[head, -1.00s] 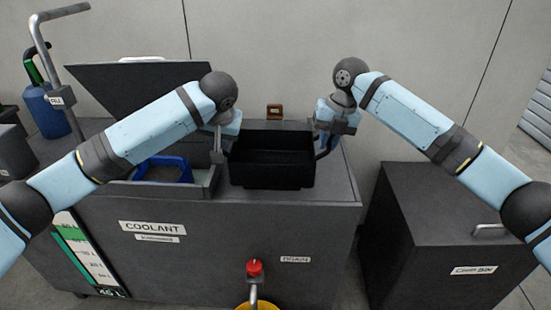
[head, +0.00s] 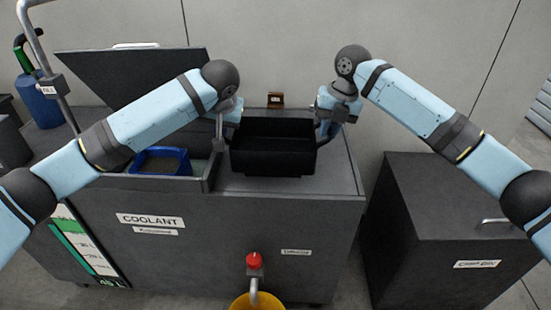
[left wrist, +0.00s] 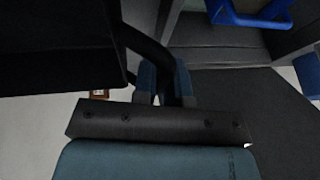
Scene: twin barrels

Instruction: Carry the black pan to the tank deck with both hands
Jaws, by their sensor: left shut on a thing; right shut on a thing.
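The black pan (head: 272,158) is level over the right part of the dark tank deck (head: 335,180), between my two grippers. I cannot tell whether its base touches the deck. My left gripper (head: 221,135) is shut on the pan's left handle, and my right gripper (head: 326,130) is shut on the handle at its right end. In the left wrist view, my left gripper's fingers (left wrist: 165,88) close around the dark handle (left wrist: 148,45), with the pan's side (left wrist: 55,50) at upper left. The right fingertips are partly hidden.
Left of the pan is an open tank bay with a blue basket (head: 162,160) and a raised lid (head: 135,75). A small brown block (head: 275,100) stands behind the pan. A red-knobbed drain tap (head: 254,262) is in front. A dark chip bin (head: 440,215) stands right.

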